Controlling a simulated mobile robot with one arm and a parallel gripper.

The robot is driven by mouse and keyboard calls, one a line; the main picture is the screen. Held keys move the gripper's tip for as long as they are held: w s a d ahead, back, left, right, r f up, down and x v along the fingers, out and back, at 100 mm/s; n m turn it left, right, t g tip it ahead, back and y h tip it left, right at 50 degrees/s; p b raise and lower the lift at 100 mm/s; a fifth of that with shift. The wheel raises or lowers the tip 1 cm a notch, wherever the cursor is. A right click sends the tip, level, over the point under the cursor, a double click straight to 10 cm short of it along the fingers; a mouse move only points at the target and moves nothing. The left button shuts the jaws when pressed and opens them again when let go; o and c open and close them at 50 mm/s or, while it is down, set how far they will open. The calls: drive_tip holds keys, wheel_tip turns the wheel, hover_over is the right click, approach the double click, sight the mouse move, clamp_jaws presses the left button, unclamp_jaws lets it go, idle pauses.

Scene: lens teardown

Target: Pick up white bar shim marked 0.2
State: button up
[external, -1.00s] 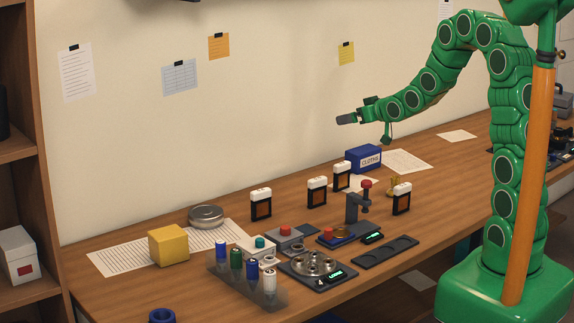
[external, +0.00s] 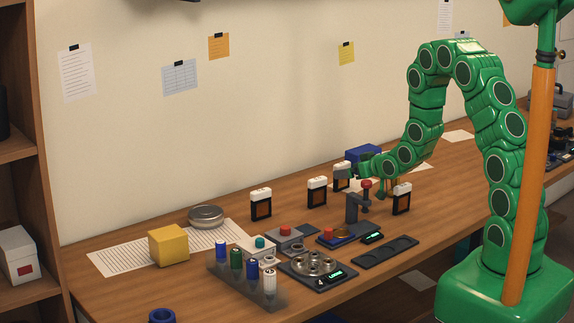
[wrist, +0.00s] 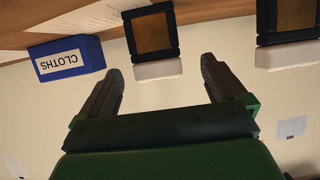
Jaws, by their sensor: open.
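Several dark upright frames with white bars on top stand on the bench; no 0.2 mark is legible on any of them. In the external view, one white bar (external: 342,165) is at the tip of my gripper (external: 347,173), which partly overlaps its frame. In the wrist view, a white bar (wrist: 158,69) on a dark frame lies between and just beyond the fingertips of my gripper (wrist: 160,66). The fingers are apart with nothing between them. A second white bar (wrist: 287,54) on another frame is to the right of the fingers.
A blue CLOTHS box (wrist: 67,58) is left of the fingers in the wrist view. Other white-topped frames (external: 317,192) and (external: 402,199) stand nearby. A small press with a red knob (external: 366,184) stands in front. The wall is close behind.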

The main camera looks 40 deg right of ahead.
drive_tip(key=shift+d+x, duration=0.1)
drive_tip(key=shift+x, duration=1.65)
drive_tip(key=shift+d+x, duration=0.15)
drive_tip(key=shift+x, duration=1.6)
drive_tip(key=shift+r, duration=0.1)
drive_tip(key=c, duration=1.1)
drive_tip(key=shift+o, duration=0.2)
drive_tip(key=shift+r, duration=0.1)
